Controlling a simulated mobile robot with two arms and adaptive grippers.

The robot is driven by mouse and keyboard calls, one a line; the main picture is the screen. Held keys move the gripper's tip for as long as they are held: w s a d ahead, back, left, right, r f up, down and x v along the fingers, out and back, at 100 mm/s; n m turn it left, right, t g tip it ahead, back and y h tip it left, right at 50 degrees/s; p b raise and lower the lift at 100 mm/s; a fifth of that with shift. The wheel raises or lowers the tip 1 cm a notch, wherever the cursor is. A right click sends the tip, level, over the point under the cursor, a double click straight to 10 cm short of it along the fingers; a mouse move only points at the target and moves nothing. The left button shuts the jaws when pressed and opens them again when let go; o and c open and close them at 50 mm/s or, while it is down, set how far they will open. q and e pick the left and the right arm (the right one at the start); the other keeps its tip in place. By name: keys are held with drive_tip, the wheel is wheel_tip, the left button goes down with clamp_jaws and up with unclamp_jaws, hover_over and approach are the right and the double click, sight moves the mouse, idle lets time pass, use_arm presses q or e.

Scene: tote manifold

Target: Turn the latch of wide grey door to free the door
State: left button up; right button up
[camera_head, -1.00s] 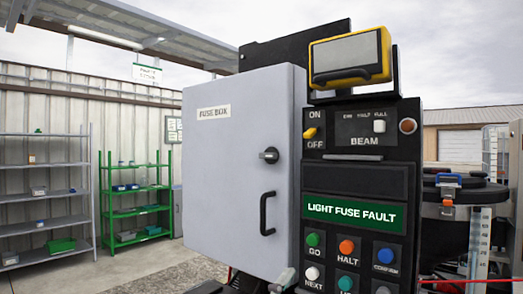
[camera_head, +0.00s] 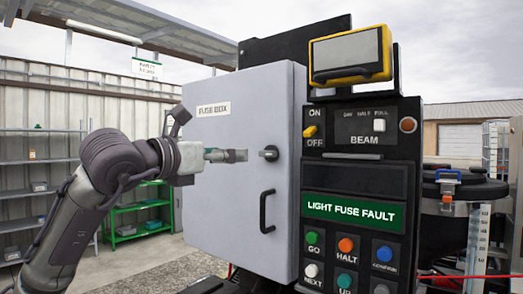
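The wide grey door (camera_head: 230,215) of the fuse box, labelled "FUSE BOX", stands closed in the head view. Its dark round latch (camera_head: 269,153) is near the door's right edge, with its small handle pointing left, roughly level. A black bar handle (camera_head: 267,212) is below the latch. My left gripper (camera_head: 243,155) is in front of the door, just left of the latch, its fingers pointing right towards it. A small gap seems to show between fingertips and latch. The fingers look close together, seen side-on, and their opening is unclear. My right gripper is not in view.
Right of the door is a black control panel (camera_head: 355,180) with buttons, switches and a green "LIGHT FUSE FAULT" sign (camera_head: 354,213). A yellow-framed screen (camera_head: 350,56) sits above it. Shelves (camera_head: 40,170) stand far back at left. A black drum (camera_head: 450,230) is at right.

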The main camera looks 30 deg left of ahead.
sight(265, 153)
use_arm(q)
drive_tip(key=w+p, duration=0.1)
drive_tip(key=w, duration=0.2)
drive_tip(key=w+p, duration=0.2)
drive_tip(key=w, duration=0.1)
drive_tip(key=w+d+p, duration=0.1)
drive_tip(key=w, duration=0.3)
drive_tip(key=shift+r, duration=0.1)
drive_tip(key=shift+w+p, duration=0.35)
drive_tip(key=shift+w, duration=0.45)
drive_tip(key=shift+c, duration=0.4)
drive_tip(key=c, duration=1.1)
